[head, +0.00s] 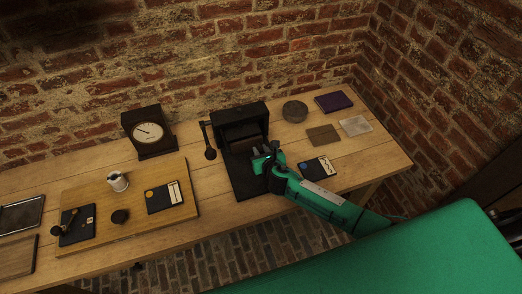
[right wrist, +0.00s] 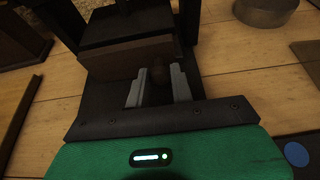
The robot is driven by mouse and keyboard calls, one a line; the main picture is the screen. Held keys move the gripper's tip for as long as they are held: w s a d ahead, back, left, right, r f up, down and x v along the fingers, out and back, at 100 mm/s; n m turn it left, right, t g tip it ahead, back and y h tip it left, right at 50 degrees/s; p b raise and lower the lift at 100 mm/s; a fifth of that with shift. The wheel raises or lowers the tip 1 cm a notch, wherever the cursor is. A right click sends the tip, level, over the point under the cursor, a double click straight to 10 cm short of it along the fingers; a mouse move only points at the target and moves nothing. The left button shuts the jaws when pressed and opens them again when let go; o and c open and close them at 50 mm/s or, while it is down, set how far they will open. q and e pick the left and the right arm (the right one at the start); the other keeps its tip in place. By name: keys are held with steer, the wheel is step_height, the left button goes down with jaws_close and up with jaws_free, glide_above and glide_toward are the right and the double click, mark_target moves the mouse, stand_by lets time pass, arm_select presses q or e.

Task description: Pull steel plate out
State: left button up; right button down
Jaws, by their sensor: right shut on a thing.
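A black open-fronted box (head: 240,122) stands on the wooden table, with a dark flat base (head: 243,183) reaching forward. Inside it a brown block (right wrist: 125,60) sits under a darker block. My right gripper (head: 264,156) is in front of the opening, above the base. In the right wrist view its two grey fingers (right wrist: 158,88) are closed around a small dark rounded piece (right wrist: 158,72) at the block's front. Whether this piece belongs to a steel plate, I cannot tell; the box's inside is dark. A pale grey plate (head: 356,126) lies flat at the right. My left gripper is not in view.
A brown plate (head: 323,135), a round grey tin (head: 295,111), a purple book (head: 333,102) and a dark card (head: 316,168) lie right of the box. A dark lever (head: 208,142), a clock (head: 149,130) and a wooden board (head: 130,228) with small items are left.

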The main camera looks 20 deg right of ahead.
steer(key=s+p, duration=0.1)
steer(key=s, duration=0.4)
steer(key=s+p, duration=0.1)
steer(key=s, duration=0.4)
steer(key=s+p, duration=0.1)
steer(key=s, duration=0.5)
steer(key=shift+d, duration=0.25)
steer(key=shift+s, duration=0.55)
steer(key=c, duration=1.3)
jaws_free()
steer(key=shift+s, duration=0.1)
steer(key=shift+o, duration=0.3)
steer(key=shift+s, duration=0.1)
